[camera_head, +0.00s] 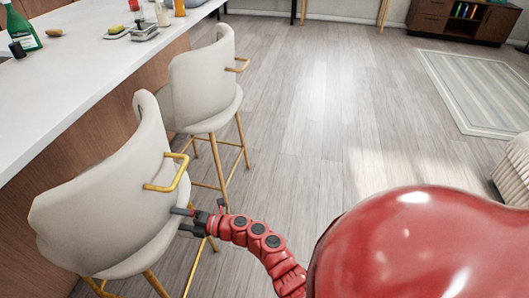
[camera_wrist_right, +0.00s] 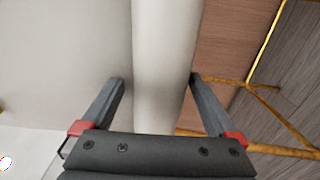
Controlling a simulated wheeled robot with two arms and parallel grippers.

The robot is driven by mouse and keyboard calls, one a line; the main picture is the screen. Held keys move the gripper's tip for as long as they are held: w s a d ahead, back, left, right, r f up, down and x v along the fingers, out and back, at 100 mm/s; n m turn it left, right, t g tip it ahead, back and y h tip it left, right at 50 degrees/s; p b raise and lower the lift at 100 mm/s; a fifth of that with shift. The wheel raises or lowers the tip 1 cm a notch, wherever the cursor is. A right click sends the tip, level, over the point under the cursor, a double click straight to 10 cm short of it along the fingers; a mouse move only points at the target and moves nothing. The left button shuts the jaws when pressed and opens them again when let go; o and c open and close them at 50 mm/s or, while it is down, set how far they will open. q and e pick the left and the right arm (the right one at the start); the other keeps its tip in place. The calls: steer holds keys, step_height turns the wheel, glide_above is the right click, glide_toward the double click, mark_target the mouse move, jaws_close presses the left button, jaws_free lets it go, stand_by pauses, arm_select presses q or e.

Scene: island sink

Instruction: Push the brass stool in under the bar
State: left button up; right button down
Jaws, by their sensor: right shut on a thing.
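The near stool (camera_head: 100,205) has a cream curved backrest, a brass handle (camera_head: 168,178) and brass legs, and stands at the left beside the bar (camera_head: 60,75). A second, similar stool (camera_head: 205,85) stands behind it. My right gripper (camera_head: 182,219) is at the near stool's right side, low on the backrest below the handle. In the right wrist view its two fingers (camera_wrist_right: 158,82) lie on either side of the stool's cream edge (camera_wrist_right: 165,40), shut on it. My left gripper is not in view.
The white counter top holds a green bottle (camera_head: 22,32), a sponge dish (camera_head: 117,32) and small bottles. The wood floor (camera_head: 300,110) to the right is clear. A striped rug (camera_head: 480,90) and a dark cabinet (camera_head: 462,20) are at the far right.

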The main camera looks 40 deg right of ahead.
steer(key=shift+s+d+f, duration=0.1)
steer(key=shift+s+f, duration=0.15)
steer(key=shift+f, duration=0.05)
jaws_free()
steer(key=shift+d+r, duration=0.1)
steer(key=shift+d, duration=0.1)
steer(key=v, duration=1.1)
steer(key=shift+s+d+r, duration=0.2)
steer(key=shift+s+d, duration=0.05)
steer(key=shift+s, duration=0.05)
